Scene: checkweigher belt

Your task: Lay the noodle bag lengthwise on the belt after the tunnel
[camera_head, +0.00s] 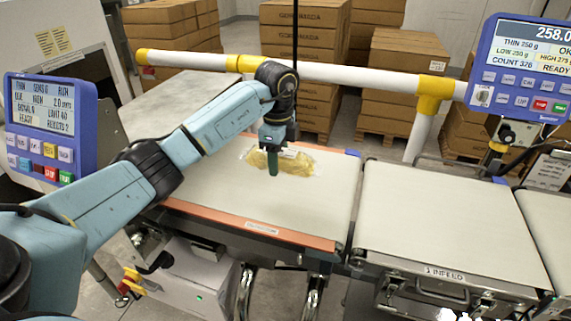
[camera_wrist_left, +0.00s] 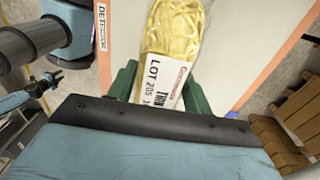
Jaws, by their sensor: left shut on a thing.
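The noodle bag (camera_head: 297,163) is a clear bag of yellow noodles with a white printed label. In the head view it is at the belt (camera_head: 225,190) after the tunnel (camera_head: 62,50). Its long side runs roughly along the belt. My left gripper (camera_head: 272,163) points down and is shut on the label end of the bag. In the left wrist view the green fingers (camera_wrist_left: 158,88) are at both sides of that end of the bag (camera_wrist_left: 180,28). I cannot tell whether the bag touches the belt or hangs just above it. My right gripper is not in view.
A blue control panel (camera_head: 45,130) stands at the left. An infeed belt (camera_head: 440,220) lies right of a small gap, with a weigher display (camera_head: 525,68) above it. A white and yellow rail (camera_head: 330,72) runs behind. Stacked cartons (camera_head: 400,80) stand beyond. The belt right of the bag is bare.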

